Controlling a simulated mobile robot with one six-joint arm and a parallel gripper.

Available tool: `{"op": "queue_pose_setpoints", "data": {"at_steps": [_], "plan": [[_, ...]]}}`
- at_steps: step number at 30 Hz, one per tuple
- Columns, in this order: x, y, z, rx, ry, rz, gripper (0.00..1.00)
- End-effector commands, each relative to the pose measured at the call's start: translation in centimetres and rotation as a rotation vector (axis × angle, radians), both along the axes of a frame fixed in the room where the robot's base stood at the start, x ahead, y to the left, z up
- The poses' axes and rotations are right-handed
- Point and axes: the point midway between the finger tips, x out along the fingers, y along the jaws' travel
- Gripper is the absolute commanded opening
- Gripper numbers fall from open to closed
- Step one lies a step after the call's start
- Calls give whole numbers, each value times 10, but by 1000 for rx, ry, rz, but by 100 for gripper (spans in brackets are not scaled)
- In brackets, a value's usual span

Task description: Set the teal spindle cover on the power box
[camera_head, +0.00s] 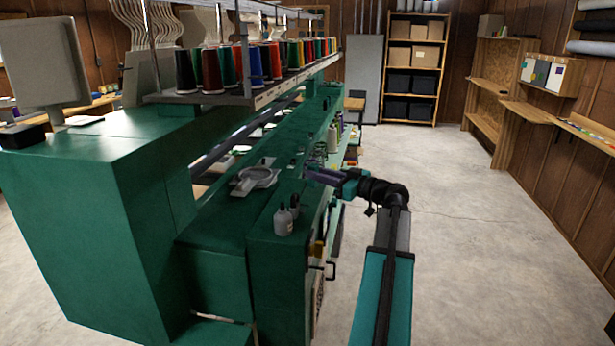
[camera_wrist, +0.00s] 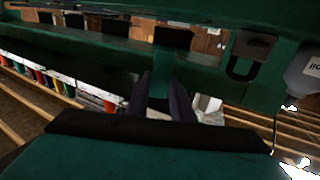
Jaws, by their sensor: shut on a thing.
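My gripper (camera_head: 318,176) is at the right side of the long green machine, at about the height of its top ledge. In the wrist view its two dark purple fingers (camera_wrist: 162,98) are close together. They are shut on a dark green-teal piece (camera_wrist: 159,84), which fits the spindle cover, but its outline blends with the green machine behind it. In the head view the held piece is mostly hidden by the gripper and too small to make out. I cannot tell which part is the power box.
The green machine (camera_head: 216,228) fills the left. Dark-capped bottles (camera_head: 284,221) stand on its near ledge, with a grey frame (camera_head: 256,180) behind. Thread cones (camera_head: 211,70) line a rack above. A shelf (camera_head: 411,66) stands at the back. Open floor (camera_head: 470,250) lies right.

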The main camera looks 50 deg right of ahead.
Motion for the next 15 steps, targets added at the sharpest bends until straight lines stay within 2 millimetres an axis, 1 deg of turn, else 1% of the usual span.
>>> {"op": "queue_pose_setpoints", "data": {"at_steps": [1, 7, 12, 15], "plan": [[11, -3, 2, 1, 0, 3, 0], [44, -11, -2, 1, 0, 3, 0], [60, -14, -4, 0, 0, 3, 0], [63, -14, -5, 0, 0, 2, 0]]}}
